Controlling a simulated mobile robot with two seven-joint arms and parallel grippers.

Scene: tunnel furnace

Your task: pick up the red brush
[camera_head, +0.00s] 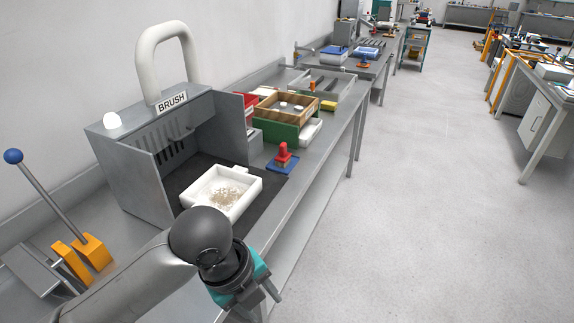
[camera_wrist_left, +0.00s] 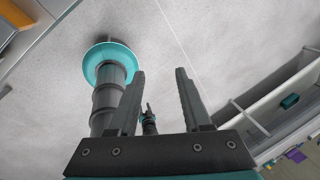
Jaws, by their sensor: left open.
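A red knob-like piece on a flat blue base (camera_head: 283,157), which looks like the red brush, stands on the bench to the right of the white tray. My left gripper (camera_head: 272,287) is in front of the bench's near edge, nearer to me than the red piece and apart from it. In the left wrist view the left gripper (camera_wrist_left: 160,75) is open, with nothing between its fingers and pale floor beyond. The red piece does not show in that view. A small dark pronged shape (camera_wrist_left: 149,118) shows behind the fingers; I cannot tell whether it is my right gripper.
A grey booth labelled BRUSH (camera_head: 172,102) holds a white tray (camera_head: 190,196) with pale grains on a dark mat. Orange blocks and a blue-knobbed lever (camera_head: 45,190) stand at left. A wooden-framed box (camera_head: 310,118) is behind the red piece.

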